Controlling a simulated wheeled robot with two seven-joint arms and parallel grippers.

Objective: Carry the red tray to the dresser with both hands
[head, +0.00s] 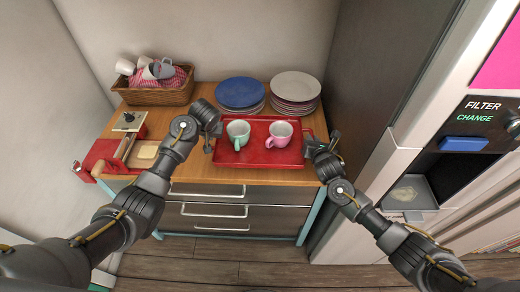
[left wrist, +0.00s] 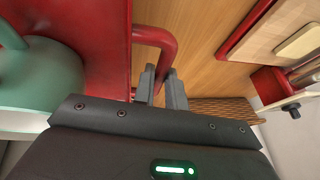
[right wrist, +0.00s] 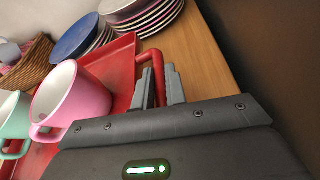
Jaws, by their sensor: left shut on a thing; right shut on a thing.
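The red tray (head: 262,158) is on or just above the wooden top of the dresser (head: 255,177), in front of the plates; I cannot tell whether it touches. A mint green cup (head: 238,134) and a pink cup (head: 279,134) stand upright on it. My left gripper (head: 210,140) is shut on the tray's left handle, which shows in the left wrist view (left wrist: 158,38). My right gripper (head: 316,147) is shut on the right handle, which shows in the right wrist view (right wrist: 152,58).
Blue plates (head: 240,92) and white plates (head: 296,86) are stacked behind the tray. A wicker basket (head: 155,95) with cups is at the back left. A red-framed item with a board (head: 147,152) lies left of the tray. A tall machine (head: 440,150) stands on the right.

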